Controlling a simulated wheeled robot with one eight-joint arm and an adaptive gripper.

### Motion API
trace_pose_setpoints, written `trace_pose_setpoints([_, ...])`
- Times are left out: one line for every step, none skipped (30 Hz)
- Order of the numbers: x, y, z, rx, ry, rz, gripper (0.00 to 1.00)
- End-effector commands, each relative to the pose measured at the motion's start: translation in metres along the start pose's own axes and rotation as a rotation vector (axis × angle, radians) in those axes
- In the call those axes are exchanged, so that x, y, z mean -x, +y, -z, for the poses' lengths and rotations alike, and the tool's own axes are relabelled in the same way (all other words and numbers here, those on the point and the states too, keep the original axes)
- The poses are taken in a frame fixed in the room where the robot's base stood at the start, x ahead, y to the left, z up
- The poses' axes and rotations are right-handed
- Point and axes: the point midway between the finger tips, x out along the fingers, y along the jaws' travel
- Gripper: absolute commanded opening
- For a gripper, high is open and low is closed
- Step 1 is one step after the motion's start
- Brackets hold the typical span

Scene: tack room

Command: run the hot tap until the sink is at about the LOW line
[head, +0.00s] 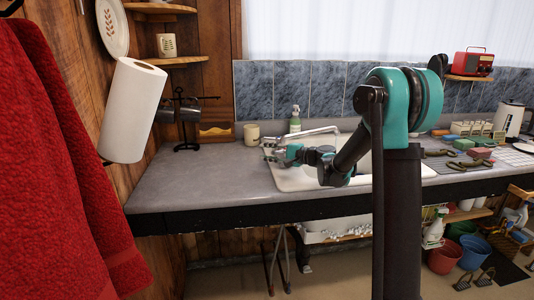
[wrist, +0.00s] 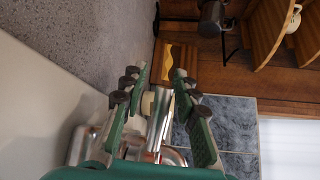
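The white sink (head: 290,182) is set in the grey counter, and my arm hides much of its basin. I cannot see the LOW line or any water level. The chrome tap (head: 320,131) stands at the sink's back edge, its spout partly behind my arm. My gripper (head: 268,148) is at the tap's left end. In the wrist view my gripper (wrist: 160,75) has its two green fingers apart, with chrome tap metal (wrist: 158,122) between them. I cannot tell whether they touch it. Hot and cold markings do not show.
A cream mug (head: 251,134) and a green soap bottle (head: 295,121) stand behind the sink. A dark mug stand (head: 185,125) is to the left. Brushes and sponges (head: 470,145) lie on the right.

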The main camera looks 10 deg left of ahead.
Motion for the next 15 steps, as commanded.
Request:
trace_pose_setpoints([0.0, 0.0, 0.0, 0.0, 0.0, 0.0, 0.3])
trace_pose_setpoints([0.0, 0.0, 0.0, 0.0, 0.0, 0.0, 0.3])
trace_pose_setpoints([0.0, 0.0, 0.0, 0.0, 0.0, 0.0, 0.3])
trace_pose_setpoints([0.0, 0.0, 0.0, 0.0, 0.0, 0.0, 0.3])
trace_pose_setpoints([0.0, 0.0, 0.0, 0.0, 0.0, 0.0, 0.3])
trace_pose_setpoints([0.0, 0.0, 0.0, 0.0, 0.0, 0.0, 0.3])
trace_pose_setpoints([0.001, 0.0, 0.0, 0.0, 0.001, 0.0, 0.3])
trace_pose_setpoints([0.002, 0.0, 0.0, 0.0, 0.001, 0.001, 0.3])
trace_pose_setpoints([0.005, 0.0, 0.001, -0.001, 0.002, 0.001, 0.3])
trace_pose_setpoints([0.007, 0.0, 0.001, -0.001, 0.002, 0.001, 0.3])
trace_pose_setpoints([0.011, -0.001, 0.001, -0.001, 0.003, 0.001, 0.3])
trace_pose_setpoints([0.016, -0.001, 0.001, -0.001, 0.002, 0.001, 0.3])
trace_pose_setpoints([0.021, -0.001, 0.001, -0.001, 0.002, 0.001, 0.3])
trace_pose_setpoints([0.026, -0.001, 0.001, -0.001, 0.003, 0.001, 0.3])
trace_pose_setpoints([0.035, -0.001, 0.001, -0.001, 0.004, 0.002, 0.3])
